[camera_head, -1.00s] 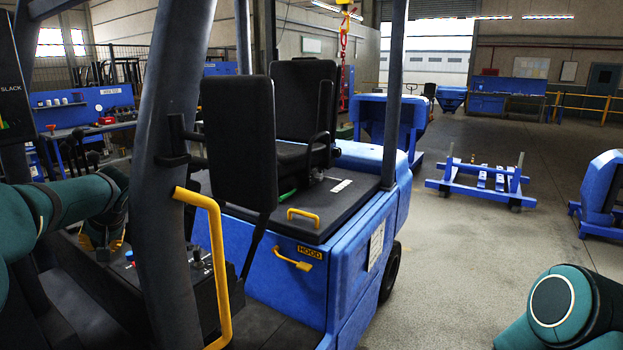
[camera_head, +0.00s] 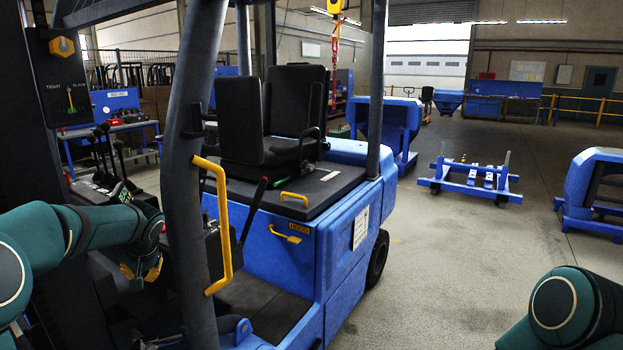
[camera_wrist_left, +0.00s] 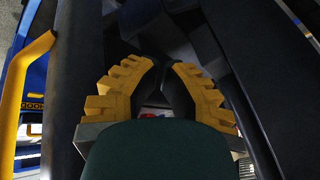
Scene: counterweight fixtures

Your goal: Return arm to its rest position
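My left arm (camera_head: 95,232), dark green, comes in from the left edge. Its gripper (camera_head: 143,270) points down beside the dark front post of a blue forklift, over its dark cab area. In the left wrist view, the yellow toothed fingers (camera_wrist_left: 160,72) lean together at the tips, with dark pads inside. Nothing is clearly held between them; whether they meet is hard to see. A small red spot (camera_wrist_left: 149,116) shows low between them. My right arm (camera_head: 562,308) shows only as a green joint at the bottom right; its gripper is out of view.
The forklift's dark post (camera_head: 190,150) and yellow grab handle (camera_head: 226,225) stand close right of my left gripper. Black levers (camera_head: 105,155) and a TIGHT/SLACK panel (camera_head: 68,85) are at left. A blue wheeled frame (camera_head: 470,181) stands on open floor at right.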

